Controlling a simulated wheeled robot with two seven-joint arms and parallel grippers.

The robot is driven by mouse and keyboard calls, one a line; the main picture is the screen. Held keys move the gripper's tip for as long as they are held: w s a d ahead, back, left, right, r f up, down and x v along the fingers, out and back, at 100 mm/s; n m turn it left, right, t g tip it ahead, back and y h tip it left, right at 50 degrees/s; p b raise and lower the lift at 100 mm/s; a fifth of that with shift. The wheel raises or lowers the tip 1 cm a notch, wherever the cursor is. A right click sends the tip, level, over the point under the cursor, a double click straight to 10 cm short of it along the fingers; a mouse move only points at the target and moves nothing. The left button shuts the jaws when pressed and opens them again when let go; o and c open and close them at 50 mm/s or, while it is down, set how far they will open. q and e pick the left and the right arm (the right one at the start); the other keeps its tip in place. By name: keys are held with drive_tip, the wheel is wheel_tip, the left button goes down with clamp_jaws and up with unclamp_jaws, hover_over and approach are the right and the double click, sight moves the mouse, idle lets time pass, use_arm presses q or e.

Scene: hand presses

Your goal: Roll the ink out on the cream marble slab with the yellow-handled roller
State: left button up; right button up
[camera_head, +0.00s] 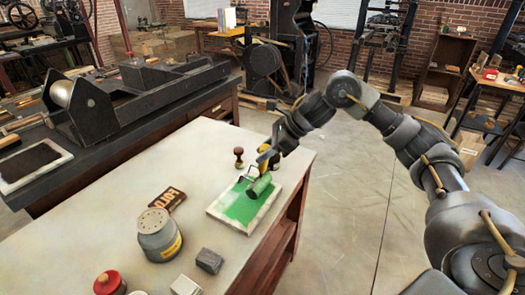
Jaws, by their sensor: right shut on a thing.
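The cream marble slab (249,229) lies near the right edge of the pale tabletop, with a broad green ink patch (236,207) over much of its top. The yellow-handled roller (259,187) has a green, inked drum, which is over the far right part of the slab. I cannot tell whether the drum touches it. My right gripper (266,160) is shut on the roller's yellow handle, just above the slab's far side. The fingers and handle are small and partly hidden. My left gripper is not in view.
A wooden stamp (239,157) stands just behind the slab. A dark lettered block (167,200), a grey can (158,235), grey blocks (209,261) and a red-topped jar (109,284) stand to the left and front. The tabletop's far left is clear.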

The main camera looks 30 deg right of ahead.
drive_tip(key=shift+s+d+f+b, duration=0.1)
drive_tip(key=shift+s+d+b, duration=0.15)
drive_tip(key=shift+s+d, duration=0.5)
drive_tip(key=shift+s+d+b, duration=0.2)
drive_tip(key=shift+s+d, duration=0.2)
drive_tip(key=shift+s, duration=0.55)
drive_tip(key=r+p, duration=0.2)
drive_tip(key=r, duration=0.1)
drive_tip(key=r+p, duration=0.1)
drive_tip(key=shift+a+r, duration=0.15)
drive_tip(key=shift+a, duration=0.1)
drive_tip(key=shift+w, duration=0.1)
